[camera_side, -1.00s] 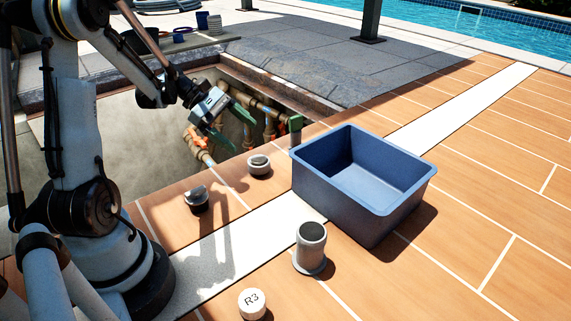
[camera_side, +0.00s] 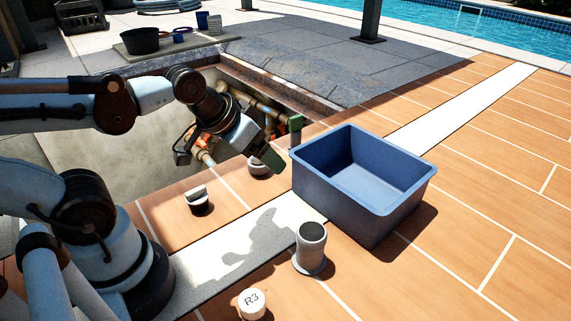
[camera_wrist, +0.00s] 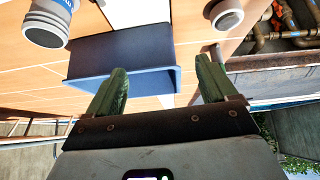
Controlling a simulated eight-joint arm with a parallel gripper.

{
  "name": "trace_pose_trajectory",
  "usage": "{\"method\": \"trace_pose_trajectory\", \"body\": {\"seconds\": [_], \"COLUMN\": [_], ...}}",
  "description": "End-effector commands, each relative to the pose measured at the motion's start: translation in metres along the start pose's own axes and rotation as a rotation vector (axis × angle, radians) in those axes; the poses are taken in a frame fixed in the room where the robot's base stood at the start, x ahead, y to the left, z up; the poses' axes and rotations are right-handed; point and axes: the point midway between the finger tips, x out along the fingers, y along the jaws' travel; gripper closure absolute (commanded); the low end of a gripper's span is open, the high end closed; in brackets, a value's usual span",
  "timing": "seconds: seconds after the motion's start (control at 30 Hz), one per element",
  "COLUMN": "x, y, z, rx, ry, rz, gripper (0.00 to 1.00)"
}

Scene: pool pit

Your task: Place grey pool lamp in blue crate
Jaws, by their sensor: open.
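The blue crate (camera_side: 335,195) stands empty on the tiles; it also shows in the wrist view (camera_wrist: 120,55). A grey flanged cylinder (camera_side: 311,250) stands upright in front of it; a grey cylinder shows at the wrist view's upper left (camera_wrist: 48,24). Two small round grey pieces lie near the pit: one nearer my base (camera_side: 198,203), one partly behind my gripper (camera_side: 256,169). I cannot tell for certain which is the grey pool lamp. My gripper (camera_side: 268,157) is left of the crate; its green fingers (camera_wrist: 155,88) are apart with nothing between them.
A white R3 cap (camera_side: 252,304) lies at the front. The open pit (camera_side: 110,160) with pipes (camera_side: 205,155) is behind and left. A green post (camera_side: 295,123) stands at the pit edge near the crate. Tiles right of the crate are clear.

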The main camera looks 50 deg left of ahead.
Motion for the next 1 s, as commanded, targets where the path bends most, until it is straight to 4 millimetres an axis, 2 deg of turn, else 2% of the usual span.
{"method": "trace_pose_trajectory", "body": {"seconds": [0.17,0.63,0.77,1.0], "x": [-0.002,-0.002,-0.001,0.011], "y": [0.003,-0.002,-0.013,-0.047], "z": [0.001,-0.004,-0.017,-0.044], "rx": [0.059,0.029,-0.037,-0.219], "ry": [0.021,-0.003,-0.070,-0.248], "rz": [-0.006,-0.014,-0.038,-0.099], "gripper": [0.10,0.10,0.10,0.10]}}
